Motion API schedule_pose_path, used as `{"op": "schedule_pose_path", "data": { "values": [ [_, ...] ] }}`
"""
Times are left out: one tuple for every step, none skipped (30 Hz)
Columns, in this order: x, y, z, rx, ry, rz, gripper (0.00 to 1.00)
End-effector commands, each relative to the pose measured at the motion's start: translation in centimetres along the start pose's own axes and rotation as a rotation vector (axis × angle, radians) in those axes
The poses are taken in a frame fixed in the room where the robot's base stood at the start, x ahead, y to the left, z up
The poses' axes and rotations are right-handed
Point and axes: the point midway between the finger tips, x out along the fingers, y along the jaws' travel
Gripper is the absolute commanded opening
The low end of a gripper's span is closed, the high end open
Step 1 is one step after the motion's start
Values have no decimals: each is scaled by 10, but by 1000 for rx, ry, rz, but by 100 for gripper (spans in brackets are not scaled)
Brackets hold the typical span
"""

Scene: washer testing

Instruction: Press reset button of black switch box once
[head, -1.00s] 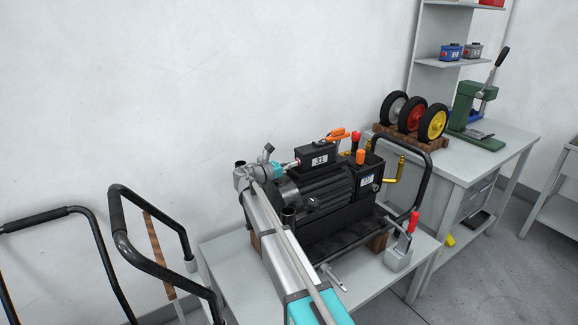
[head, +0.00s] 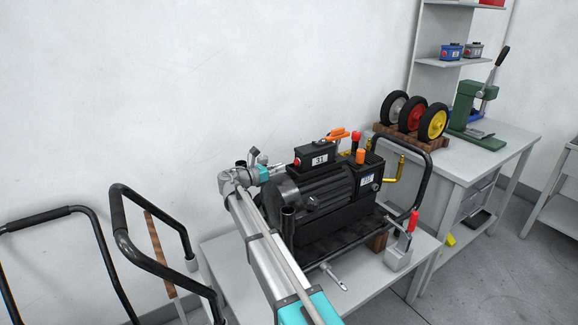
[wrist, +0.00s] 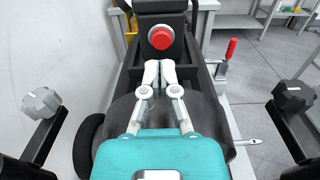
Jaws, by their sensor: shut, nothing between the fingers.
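The black switch box (head: 318,153) with a white label sits on top of the black machine (head: 325,188). Its round red button (head: 297,162) is on the end facing my gripper; the button (wrist: 161,37) also shows large in the wrist view. My gripper (head: 281,168) is to the left of the box in the head view. In the wrist view my gripper (wrist: 160,65) is shut and empty, its fingertips together just below the red button in the picture. A gap shows between fingertips and button in the head view.
The machine stands on a grey table (head: 225,268). An orange handle (head: 337,134) and a red-topped part (head: 354,142) rise behind the box. A toggle clamp with red handle (head: 413,221) is at the right. Black tubular handles (head: 150,262) stand at the left.

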Motion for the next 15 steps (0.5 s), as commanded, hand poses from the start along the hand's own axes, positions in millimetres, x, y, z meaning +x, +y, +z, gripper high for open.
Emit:
{"op": "schedule_pose_path", "data": {
  "values": [
    [-10, 0, 0, 0, 0, 2, 0],
    [-16, 0, 0, 0, 0, 3, 0],
    [-23, 0, 0, 0, 0, 3, 0],
    [-29, 0, 0, 0, 0, 3, 0],
    [-34, 0, 0, 0, 0, 2, 0],
    [-40, 0, 0, 0, 1, 3, 0],
    [-46, 0, 0, 0, 1, 3, 0],
    [-50, 0, 0, 0, 1, 3, 0],
    [-56, 0, 0, 0, 1, 2, 0],
    [-60, 0, 0, 0, 1, 2, 0],
    [-64, 0, 0, 0, 1, 2, 0],
    [-68, 0, 0, 0, 1, 2, 0],
    [-72, 0, 0, 0, 1, 2, 0],
    [-74, 0, 0, 0, 1, 2, 0],
    [-78, 0, 0, 0, 1, 1, 0]
  ]
}}
